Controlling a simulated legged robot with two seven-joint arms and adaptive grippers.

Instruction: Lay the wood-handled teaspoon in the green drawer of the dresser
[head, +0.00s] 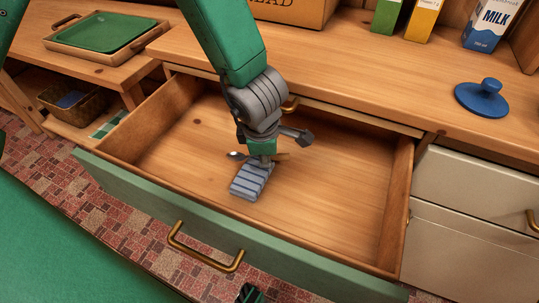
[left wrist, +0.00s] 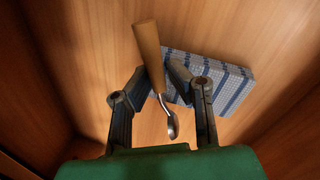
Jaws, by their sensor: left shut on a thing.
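My left gripper (head: 264,158) reaches down into the drawer's opening and is shut on the wood-handled teaspoon (head: 236,155). In the left wrist view the teaspoon's wooden handle (left wrist: 149,48) and metal bowl (left wrist: 173,128) show on either side of the fingertips (left wrist: 159,78). I cannot tell whether the spoon touches anything below. A folded blue-and-white striped cloth (head: 249,184) lies in the drawer just beyond the fingertips. At most a dark piece of my right gripper (head: 250,293) shows at the bottom edge.
The dresser top (head: 370,75) carries a blue lid (head: 482,98), a milk carton (head: 492,24), other cartons and a bread box (head: 290,10). A green tray (head: 100,32) stands on the left table. The drawer's right half is clear. Cream drawers (head: 470,195) are shut.

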